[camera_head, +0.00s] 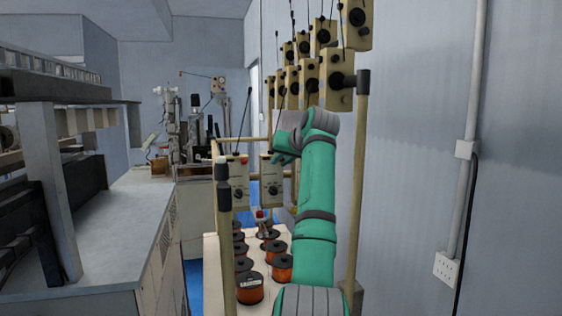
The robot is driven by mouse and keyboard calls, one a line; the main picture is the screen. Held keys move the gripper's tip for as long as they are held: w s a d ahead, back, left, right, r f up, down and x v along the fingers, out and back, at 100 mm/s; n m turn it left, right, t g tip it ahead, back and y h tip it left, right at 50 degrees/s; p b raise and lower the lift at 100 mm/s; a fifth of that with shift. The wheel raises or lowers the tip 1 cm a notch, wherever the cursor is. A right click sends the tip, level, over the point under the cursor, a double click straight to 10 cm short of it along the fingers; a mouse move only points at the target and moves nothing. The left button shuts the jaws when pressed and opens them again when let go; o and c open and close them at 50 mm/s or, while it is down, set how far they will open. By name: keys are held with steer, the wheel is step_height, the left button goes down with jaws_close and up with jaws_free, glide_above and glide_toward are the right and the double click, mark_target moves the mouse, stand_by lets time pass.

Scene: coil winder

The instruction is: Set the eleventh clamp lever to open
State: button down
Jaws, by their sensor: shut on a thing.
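Cream tensioner boxes with black knobs and thin dark rods hang on a frame. A lower left box (238,182) and a lower right box (271,183) face me. More boxes form the upper rows, including a near one (337,82). I cannot tell which part is the eleventh clamp lever or how it is set. My gripper (283,158) is at the end of my teal arm, just above the lower right box. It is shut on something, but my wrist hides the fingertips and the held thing.
Copper wire spools (250,287) stand on a pale base below the boxes. Cream posts (228,255) flank them. A grey bench (95,225) is at the left, and a wall with a conduit (466,150) and socket (447,270) is at the right.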

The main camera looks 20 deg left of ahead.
steer(key=shift+r, duration=0.1)
steer(key=c, duration=1.7)
jaws_free()
steer(key=v, duration=1)
steer(key=shift+s+d, duration=0.25)
steer(key=shift+s, duration=0.05)
